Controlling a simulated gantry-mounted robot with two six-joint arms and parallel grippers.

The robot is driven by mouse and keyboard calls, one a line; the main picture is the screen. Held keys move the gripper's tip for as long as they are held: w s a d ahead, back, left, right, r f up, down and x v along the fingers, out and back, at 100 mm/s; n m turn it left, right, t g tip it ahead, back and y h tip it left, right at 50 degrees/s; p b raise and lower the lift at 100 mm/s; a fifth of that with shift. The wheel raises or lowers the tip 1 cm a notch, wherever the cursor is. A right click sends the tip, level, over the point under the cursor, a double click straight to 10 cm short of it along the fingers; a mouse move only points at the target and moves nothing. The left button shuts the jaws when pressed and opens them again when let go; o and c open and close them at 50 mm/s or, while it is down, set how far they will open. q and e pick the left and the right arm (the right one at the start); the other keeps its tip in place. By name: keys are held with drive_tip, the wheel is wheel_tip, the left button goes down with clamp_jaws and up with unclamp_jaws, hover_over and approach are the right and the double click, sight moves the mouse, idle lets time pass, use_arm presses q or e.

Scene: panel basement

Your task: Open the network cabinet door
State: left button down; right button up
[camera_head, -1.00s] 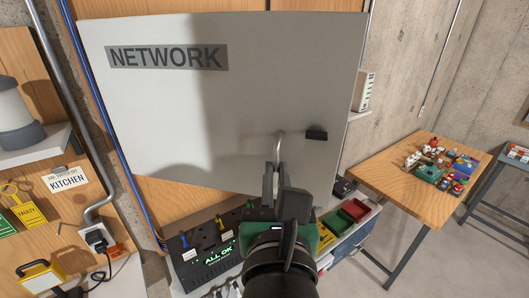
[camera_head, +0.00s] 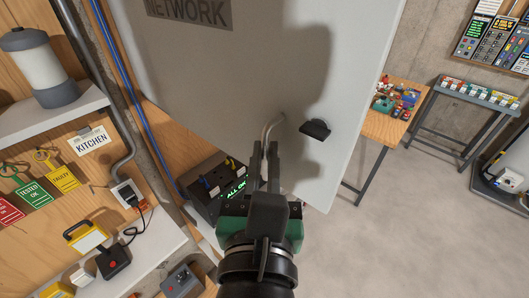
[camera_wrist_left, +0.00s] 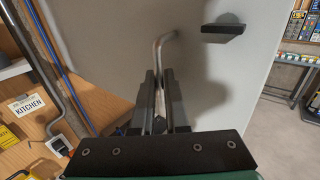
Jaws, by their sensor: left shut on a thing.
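The light grey network cabinet door (camera_head: 230,75) fills the upper middle of the head view, with a dark NETWORK label (camera_head: 190,10). It slants out from the wooden wall, its lower right corner towards me. A bent metal handle (camera_head: 270,128) stands out from its face; it also shows in the left wrist view (camera_wrist_left: 160,45). My left gripper (camera_head: 266,158) is shut on the lower part of the handle, between its two dark fingers (camera_wrist_left: 160,85). A black catch (camera_head: 315,130) sits right of the handle. My right gripper is not in view.
A black box with a lit ALL OK display (camera_head: 235,188) stands below the door. A shelf with switches and a plug (camera_head: 124,192) is at left. A wooden table (camera_head: 383,128) and a grey bench (camera_head: 476,95) stand at right. The floor (camera_head: 420,220) there is clear.

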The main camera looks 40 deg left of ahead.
use_arm(q)
drive_tip(key=shift+s+a+y, duration=0.25)
drive_tip(key=shift+a+y, duration=0.05)
drive_tip(key=shift+a, duration=0.1)
drive_tip(key=c, duration=0.9)
unclamp_jaws()
drive_tip(key=shift+r, duration=0.1)
drive_tip(key=shift+w, duration=0.1)
drive_tip(key=p+v, duration=0.1)
drive_tip(key=v, duration=1)
drive_tip(key=shift+s+d+r, duration=0.2)
drive_tip(key=shift+s, duration=0.1)
